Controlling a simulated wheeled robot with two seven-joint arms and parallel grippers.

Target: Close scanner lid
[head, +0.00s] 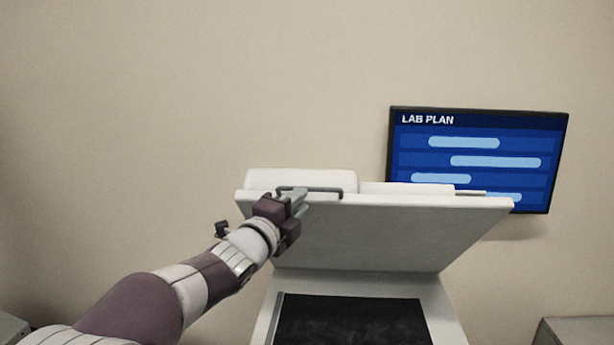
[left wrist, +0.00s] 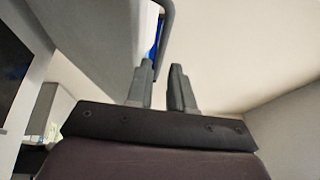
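The scanner's white lid (head: 375,235) stands raised at a steep tilt above the scanner body (head: 442,300), with the dark glass bed (head: 350,320) exposed below. A grey bar handle (head: 330,190) runs along the left part of the lid's upper edge. My left gripper (head: 298,200) is at the left part of this handle. In the left wrist view, the two fingers of my left gripper (left wrist: 161,88) are apart, and the handle bar (left wrist: 167,30) reaches down toward the gap between them. I cannot tell whether they touch it. My right gripper is not in view.
A wall screen reading LAB PLAN (head: 478,150) hangs behind the lid at the right. A grey surface (head: 575,330) shows at the lower right, and another (head: 12,328) at the lower left. The space above the lid is clear.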

